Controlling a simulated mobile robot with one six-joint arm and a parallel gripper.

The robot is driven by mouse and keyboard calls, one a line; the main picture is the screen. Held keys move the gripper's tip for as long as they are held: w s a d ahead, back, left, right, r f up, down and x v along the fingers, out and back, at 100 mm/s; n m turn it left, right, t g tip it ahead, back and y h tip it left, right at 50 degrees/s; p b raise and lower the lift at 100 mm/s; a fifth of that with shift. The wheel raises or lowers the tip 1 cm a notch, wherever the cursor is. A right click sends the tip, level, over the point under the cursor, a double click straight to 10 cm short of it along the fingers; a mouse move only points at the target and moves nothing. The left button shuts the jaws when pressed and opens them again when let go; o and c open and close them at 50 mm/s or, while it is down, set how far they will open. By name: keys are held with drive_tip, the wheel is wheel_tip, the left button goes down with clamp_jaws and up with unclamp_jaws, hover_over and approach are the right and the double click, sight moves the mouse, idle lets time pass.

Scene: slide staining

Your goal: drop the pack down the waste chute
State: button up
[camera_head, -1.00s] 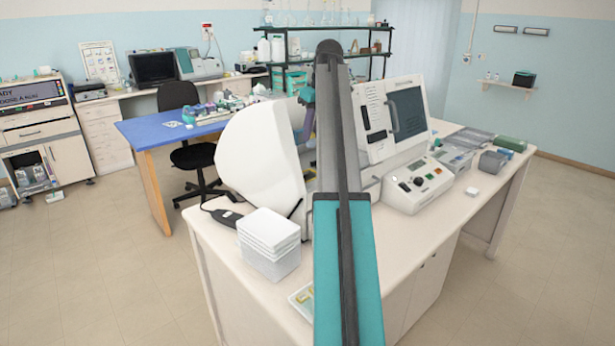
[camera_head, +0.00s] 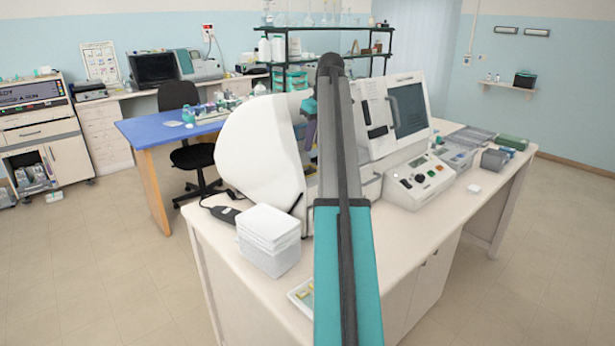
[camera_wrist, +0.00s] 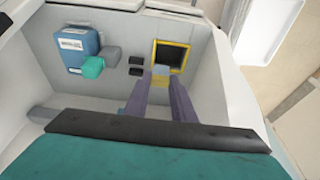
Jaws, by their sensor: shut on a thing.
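In the wrist view, my gripper (camera_wrist: 161,78) reaches its two purple fingers into the machine's white chamber. It is shut on a small pale grey-blue pack (camera_wrist: 161,70), mostly hidden between the fingertips. Just beyond the pack is a dark square opening with a yellow frame (camera_wrist: 185,60), which looks like the waste chute. The pack's tip appears at the lower left of that frame; I cannot tell whether it is inside the opening. In the head view, my arm hides the pack and chute.
A blue box (camera_wrist: 81,47) with a teal knob (camera_wrist: 93,67) sits on the chamber wall left of the opening. The chamber's walls close in around my gripper.

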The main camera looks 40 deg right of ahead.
drive_tip(key=shift+f, duration=0.35)
drive_tip(key=o, duration=1.1)
drive_tip(key=shift+o, duration=0.2)
drive_tip(key=shift+r, duration=0.15)
drive_tip(key=v, duration=1.3)
drive_tip(key=shift+r, duration=0.3)
drive_tip(key=shift+r, duration=0.1)
